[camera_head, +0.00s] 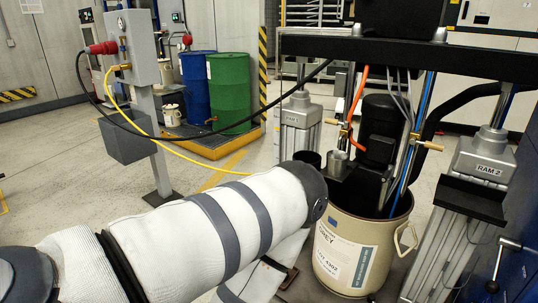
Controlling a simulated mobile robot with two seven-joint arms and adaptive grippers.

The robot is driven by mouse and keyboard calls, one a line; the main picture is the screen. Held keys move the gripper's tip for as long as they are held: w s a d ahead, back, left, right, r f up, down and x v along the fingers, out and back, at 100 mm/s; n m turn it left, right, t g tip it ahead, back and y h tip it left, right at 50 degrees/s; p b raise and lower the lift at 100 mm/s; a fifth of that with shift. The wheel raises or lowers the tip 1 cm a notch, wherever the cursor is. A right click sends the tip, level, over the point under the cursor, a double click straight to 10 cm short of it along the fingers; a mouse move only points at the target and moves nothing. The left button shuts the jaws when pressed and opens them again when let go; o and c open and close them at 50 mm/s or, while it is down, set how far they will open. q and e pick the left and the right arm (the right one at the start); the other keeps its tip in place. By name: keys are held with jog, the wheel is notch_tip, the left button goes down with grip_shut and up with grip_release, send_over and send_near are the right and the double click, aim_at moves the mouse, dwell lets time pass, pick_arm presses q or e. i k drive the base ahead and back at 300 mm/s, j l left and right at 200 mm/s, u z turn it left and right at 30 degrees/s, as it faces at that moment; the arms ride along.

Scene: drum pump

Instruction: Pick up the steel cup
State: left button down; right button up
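A small silver cylinder that looks like the steel cup (337,163) stands upright on a dark ledge of the pump, above the rim of the cream drum (345,252). A dark, round-topped cup-like piece (307,158) is just left of it. My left arm, in a white padded sleeve with grey bands, comes in from the left. Its bent joint is in front of and just below these two pieces and hides part of the drum's left side. Past the joint the arm folds back down toward the bottom edge. Neither my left gripper nor my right gripper shows.
The pump frame has a black crossbeam (420,56), steel columns, hoses and a RAM-2 post (482,160) at right. A grey control box on a post (155,125) trails black and yellow cables. Blue (197,90) and green (229,92) drums stand behind. Floor at left is clear.

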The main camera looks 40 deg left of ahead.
aim_at(336, 164)
jog(key=u, duration=0.95)
